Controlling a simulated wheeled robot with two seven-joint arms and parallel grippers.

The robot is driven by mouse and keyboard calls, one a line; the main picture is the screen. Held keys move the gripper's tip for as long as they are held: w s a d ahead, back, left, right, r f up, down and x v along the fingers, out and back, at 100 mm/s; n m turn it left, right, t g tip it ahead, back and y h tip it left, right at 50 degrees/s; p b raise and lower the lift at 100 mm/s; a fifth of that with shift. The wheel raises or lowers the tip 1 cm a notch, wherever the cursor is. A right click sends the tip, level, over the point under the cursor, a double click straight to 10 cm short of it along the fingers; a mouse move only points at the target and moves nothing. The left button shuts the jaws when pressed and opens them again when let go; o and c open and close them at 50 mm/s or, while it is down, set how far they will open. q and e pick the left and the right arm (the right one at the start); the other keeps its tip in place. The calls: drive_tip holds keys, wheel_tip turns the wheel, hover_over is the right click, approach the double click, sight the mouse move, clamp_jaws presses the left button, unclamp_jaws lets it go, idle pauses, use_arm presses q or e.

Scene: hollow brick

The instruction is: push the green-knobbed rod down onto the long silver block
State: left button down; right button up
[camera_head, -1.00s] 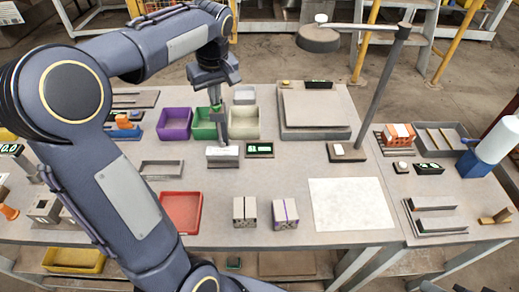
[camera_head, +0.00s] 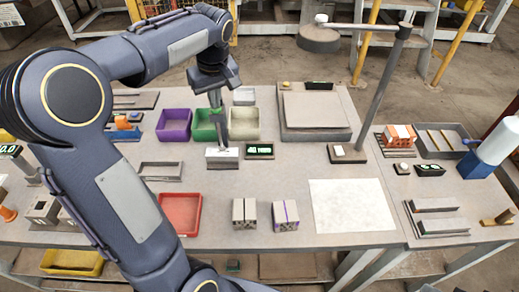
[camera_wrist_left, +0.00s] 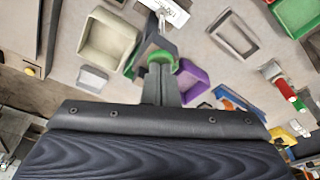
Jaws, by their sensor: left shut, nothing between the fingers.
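The long silver block (camera_head: 222,160) lies on the table in front of the green bin. It also shows at the top of the wrist view (camera_wrist_left: 172,9). The green knob (camera_wrist_left: 158,62) of the rod is at the fingertips in the wrist view; a dark piece stands beside it toward the block. In the head view the rod (camera_head: 223,138) stands about upright above the block, its lower end at the block's top. My left gripper (camera_head: 216,107) points down over the knob, shut and empty, and hides most of it. Whether the fingertips touch the knob I cannot tell.
A lit green display (camera_head: 260,151) stands right of the block. Purple (camera_head: 174,125), green (camera_head: 203,132) and beige (camera_head: 244,124) bins stand close behind. A grey open frame (camera_head: 160,171) is at front left.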

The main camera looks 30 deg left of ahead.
use_arm(q)
drive_tip(key=shift+r, duration=0.1)
wheel_tip(320, 180, up, 7)
drive_tip(key=p, duration=0.6)
idle(0.5)
drive_tip(key=s+d+f+m+t+h, duration=0.2)
drive_tip(key=s+d+m, duration=0.3)
drive_tip(key=s+d, duration=0.3)
drive_tip(key=s+d+f+m+t+h, duration=0.2)
drive_tip(key=s+d+f+m+h, duration=0.1)
drive_tip(key=s+d, duration=0.6)
drive_tip(key=s+f+m, duration=0.1)
drive_tip(key=s+m, duration=0.1)
drive_tip(key=s, duration=0.2)
drive_tip(key=shift+d+f+h, duration=0.15)
drive_tip(key=shift+f+h, duration=0.1)
drive_tip(key=shift+h, duration=0.05)
drive_tip(key=shift+s, duration=0.1)
